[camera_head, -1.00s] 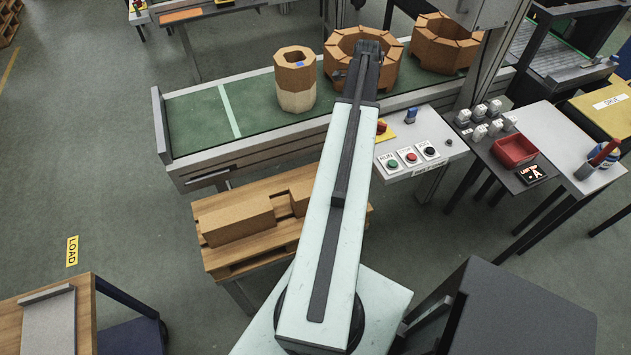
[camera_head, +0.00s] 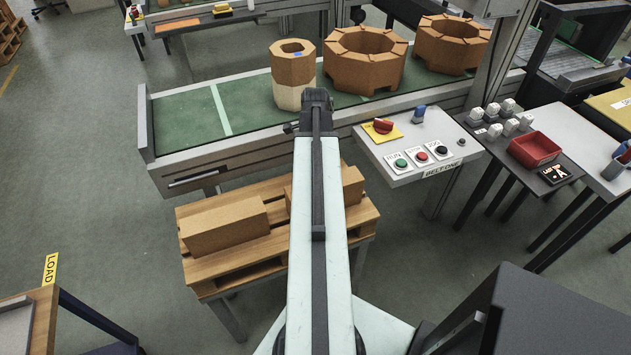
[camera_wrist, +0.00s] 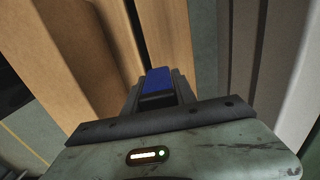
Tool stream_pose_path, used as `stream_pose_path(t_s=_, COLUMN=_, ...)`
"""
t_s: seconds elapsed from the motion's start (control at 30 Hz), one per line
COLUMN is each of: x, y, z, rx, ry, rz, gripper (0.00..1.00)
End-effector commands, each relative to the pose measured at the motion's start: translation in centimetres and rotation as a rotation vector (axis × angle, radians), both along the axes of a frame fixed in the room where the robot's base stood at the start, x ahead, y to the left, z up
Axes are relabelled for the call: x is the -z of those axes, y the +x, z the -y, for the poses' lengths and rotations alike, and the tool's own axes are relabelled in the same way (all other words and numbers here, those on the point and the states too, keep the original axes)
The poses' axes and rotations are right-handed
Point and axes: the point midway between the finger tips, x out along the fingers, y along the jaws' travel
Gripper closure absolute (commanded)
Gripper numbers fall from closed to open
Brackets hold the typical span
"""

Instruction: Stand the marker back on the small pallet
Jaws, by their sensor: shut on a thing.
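In the wrist view my gripper (camera_wrist: 158,88) is shut on a blue marker (camera_wrist: 158,78), of which only a short blue part shows between the fingers. In the head view the gripper and the marker are hidden behind my arm. The small wooden pallet (camera_head: 240,283) stands in front of the conveyor, partly covered by my arm. A long brown brick (camera_head: 225,228) lies on its left part and another brick (camera_head: 352,186) on its right. In the wrist view large brown surfaces (camera_wrist: 75,50) fill the space beyond and left of the fingers.
The green conveyor (camera_head: 180,130) runs behind the pallet and carries an octagonal brick column (camera_head: 293,68) and two brick rings (camera_head: 363,62). A control panel (camera_head: 405,165) with buttons and a red knob (camera_head: 383,126) is to the right. A red bin (camera_head: 535,150) stands farther right.

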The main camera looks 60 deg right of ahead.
Motion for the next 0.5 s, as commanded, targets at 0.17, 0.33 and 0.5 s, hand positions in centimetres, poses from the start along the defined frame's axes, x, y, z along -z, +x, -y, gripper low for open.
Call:
stream_pose_path(t_s=0.17, x=1.0, y=0.0, z=0.0, rx=0.000, ry=0.000, rz=0.000, gripper=0.94)
stream_pose_path(t_s=0.33, x=3.9, y=0.0, z=0.0, rx=0.000, ry=0.000, rz=0.000, gripper=0.94)
stream_pose_path(t_s=0.5, x=3.7, y=0.0, z=0.0, rx=0.001, ry=0.000, rz=0.000, gripper=0.94)
